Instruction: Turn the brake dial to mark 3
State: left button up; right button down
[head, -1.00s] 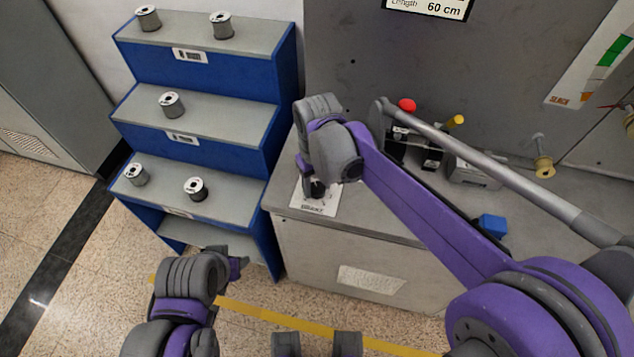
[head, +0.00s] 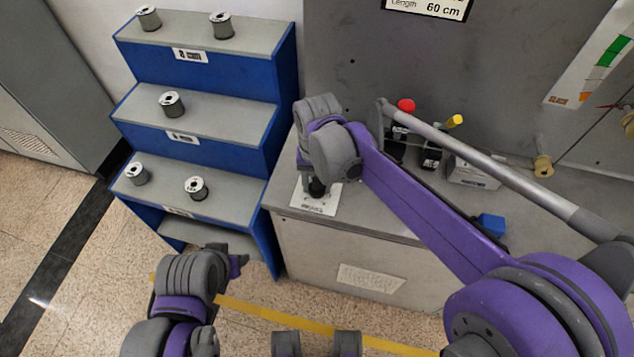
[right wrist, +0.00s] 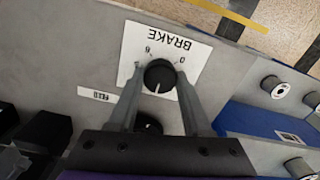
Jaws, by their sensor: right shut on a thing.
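The brake dial (right wrist: 160,75) is a round black knob on a white plate (right wrist: 190,52) printed BRAKE. A white pointer line shows on the knob's lower part in the right wrist view. The plate's small marks are partly hidden and too small to read surely. My right gripper (right wrist: 162,85) is shut on the dial, one finger on each side. In the head view the dial (head: 317,188) shows below my right wrist, on the near left corner of the grey bench. My left gripper (head: 238,264) is over the floor, away from the dial; its fingers are unclear.
A blue stepped rack (head: 275,120) with several spools stands left of the bench (head: 345,242). A red knob (head: 406,105), a yellow-tipped part (head: 454,121) and a blue block (head: 492,225) are farther right on the bench. A small label (right wrist: 97,95) lies beside the plate.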

dwell(0.3)
jog(key=shift+c, duration=1.7)
grip_release()
notch_tip(320, 180, up, 11)
jog(key=shift+p, duration=0.45)
jog(key=shift+d, duration=0.1)
jog(key=s+d+f+t+p, duration=0.1)
jog(key=s+d+f, duration=0.3)
jog(key=s+d, duration=0.4)
jog(key=s+d+f+t+p, duration=0.1)
jog(key=s+d+f+t, duration=0.3)
jog(key=s+d, duration=0.4)
jog(key=shift+d+f+n+p, duration=0.2)
jog(key=shift+d+n+p, duration=0.2)
jog(key=shift+d, duration=0.2)
